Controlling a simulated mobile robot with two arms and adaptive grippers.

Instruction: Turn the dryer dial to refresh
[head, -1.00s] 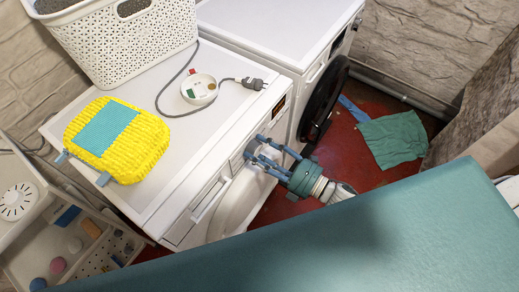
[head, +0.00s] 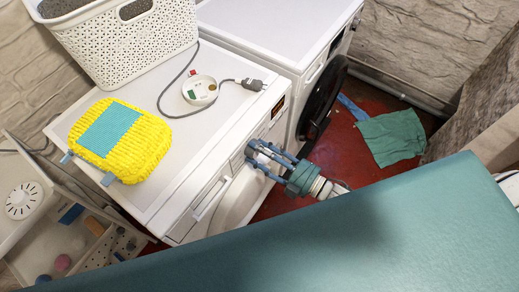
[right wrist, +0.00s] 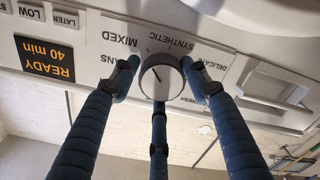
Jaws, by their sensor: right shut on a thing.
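The white dryer (head: 181,221) with the front control panel stands at the lower middle of the head view. Its round dial (right wrist: 161,80) shows in the right wrist view, with a dark pointer mark slanting toward the upper left, near the gap between MIXED and SYNTHETIC. The label ending in FRESH (right wrist: 194,107) is at the dial's lower right, partly hidden by a finger. My right gripper (head: 256,157) is at the panel, shut on the dial, with blue fingers on both sides and one below in the wrist view. My left gripper is not in view.
A display (right wrist: 46,58) reads READY 40 min. A green cloth (head: 393,137) lies on the red floor.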

